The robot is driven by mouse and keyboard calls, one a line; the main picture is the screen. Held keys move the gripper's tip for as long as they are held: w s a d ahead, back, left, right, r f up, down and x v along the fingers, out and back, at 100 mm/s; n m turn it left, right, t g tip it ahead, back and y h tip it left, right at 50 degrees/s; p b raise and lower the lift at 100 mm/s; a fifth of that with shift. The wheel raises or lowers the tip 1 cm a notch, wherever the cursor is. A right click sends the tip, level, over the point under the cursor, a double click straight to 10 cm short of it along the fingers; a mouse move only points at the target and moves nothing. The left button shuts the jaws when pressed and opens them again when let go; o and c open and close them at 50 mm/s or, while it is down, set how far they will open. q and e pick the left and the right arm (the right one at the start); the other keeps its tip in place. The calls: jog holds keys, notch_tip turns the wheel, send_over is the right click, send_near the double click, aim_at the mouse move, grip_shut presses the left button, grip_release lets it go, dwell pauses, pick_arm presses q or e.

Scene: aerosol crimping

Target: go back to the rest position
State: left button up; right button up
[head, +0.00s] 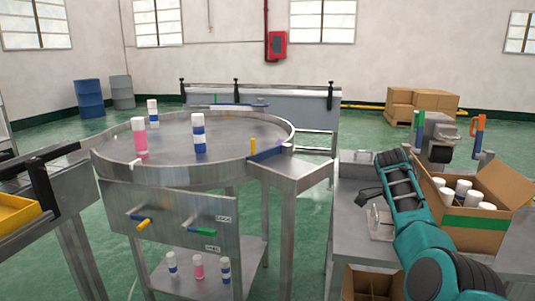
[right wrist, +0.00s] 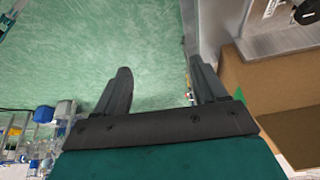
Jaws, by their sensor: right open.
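My right arm comes in from the lower right in the head view, in front of the right-hand metal table. Its dark gripper (head: 368,196) hangs near that table's left edge, partly hidden by the wrist. In the right wrist view the two fingers of this gripper (right wrist: 160,78) are spread apart with nothing between them, over green floor. An open cardboard box (head: 473,243) with several white-capped cans stands right of my forearm. Its brown side also shows at the right of the right wrist view (right wrist: 280,85). My left gripper is not in the head view.
A round metal table (head: 225,170) holds a pink can (head: 139,138) and two blue-and-white cans (head: 199,134) (head: 153,113). More cans stand on its lower shelf (head: 230,285). Green floor shows between it and the right-hand table (head: 348,225). A yellow tray (head: 15,212) is at left.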

jog(key=s+d+f+n+t+p, duration=0.1)
jog(key=s+f+n+t, duration=0.25)
jog(key=f+n, duration=0.45)
jog(key=s+d+f+n+t+p, duration=0.1)
jog(key=s+d+f+n+t, duration=0.25)
jog(key=f, duration=0.85)
pick_arm(q)
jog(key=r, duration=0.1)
jog(key=p, duration=0.1)
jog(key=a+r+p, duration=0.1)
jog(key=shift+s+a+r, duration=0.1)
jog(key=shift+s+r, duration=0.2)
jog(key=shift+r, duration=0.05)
pick_arm(e)
jog(key=s+a+r+n+t+y, duration=0.2)
jog(key=s+a+n+t+y, duration=0.3)
jog(key=s+a+n, duration=0.8)
jog(key=s+a+y, duration=0.1)
jog(key=s+a, duration=0.5)
jog(key=s, duration=0.3)
jog(key=shift+a, duration=0.3)
